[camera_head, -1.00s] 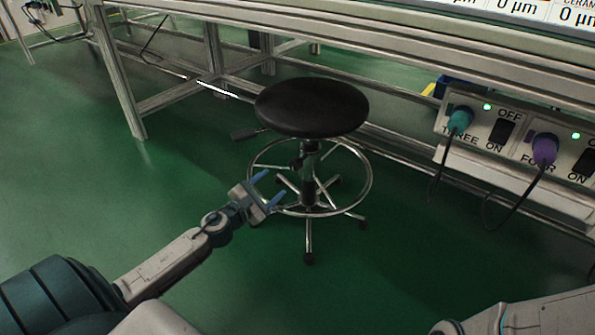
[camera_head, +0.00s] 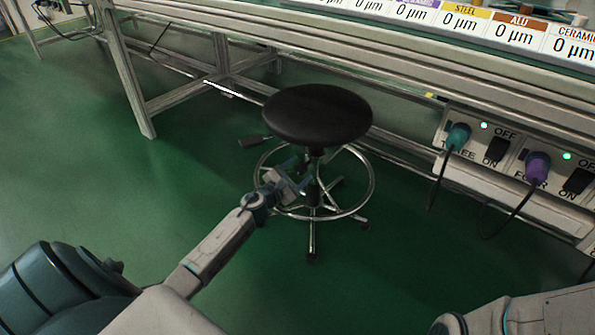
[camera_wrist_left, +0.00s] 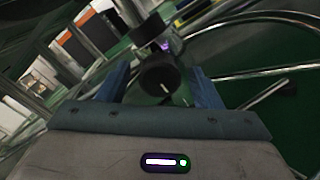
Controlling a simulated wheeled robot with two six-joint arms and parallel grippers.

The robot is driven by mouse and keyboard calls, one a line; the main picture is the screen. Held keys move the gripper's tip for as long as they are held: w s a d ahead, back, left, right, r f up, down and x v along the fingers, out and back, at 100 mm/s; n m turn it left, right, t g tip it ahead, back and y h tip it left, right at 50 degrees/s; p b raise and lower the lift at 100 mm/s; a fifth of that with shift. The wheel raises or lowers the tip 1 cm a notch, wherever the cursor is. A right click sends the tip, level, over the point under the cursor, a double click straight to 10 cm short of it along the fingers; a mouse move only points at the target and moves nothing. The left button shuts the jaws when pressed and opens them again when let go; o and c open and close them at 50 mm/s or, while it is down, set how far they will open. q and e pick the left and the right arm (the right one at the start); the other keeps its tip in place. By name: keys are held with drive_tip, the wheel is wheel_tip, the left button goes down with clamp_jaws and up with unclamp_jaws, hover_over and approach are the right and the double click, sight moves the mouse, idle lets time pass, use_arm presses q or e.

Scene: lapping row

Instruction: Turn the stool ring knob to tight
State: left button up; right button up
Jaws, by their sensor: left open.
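The stool has a round black seat (camera_head: 318,114) and a chrome foot ring (camera_head: 372,186) around its column. In the left wrist view the ring knob (camera_wrist_left: 160,79) is a dark round knob with a short white line on its face, pointing roughly up and down in the picture. My left gripper (camera_head: 299,174) is open beside the stool's column, below the seat. In the left wrist view its two blue fingers (camera_wrist_left: 160,86) stand on either side of the knob, with gaps visible. In the head view the knob is hidden or too small to tell. My right gripper is out of view.
A metal-framed bench (camera_head: 420,75) stands behind the stool. A socket panel with a teal plug (camera_head: 457,137) and a purple plug (camera_head: 537,167) is at the right, with cables hanging down. A lever (camera_head: 252,141) juts left under the seat. Green floor is clear at the left.

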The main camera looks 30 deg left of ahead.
use_arm(q)
drive_tip(key=shift+c, duration=0.5)
drive_tip(key=c, duration=0.9)
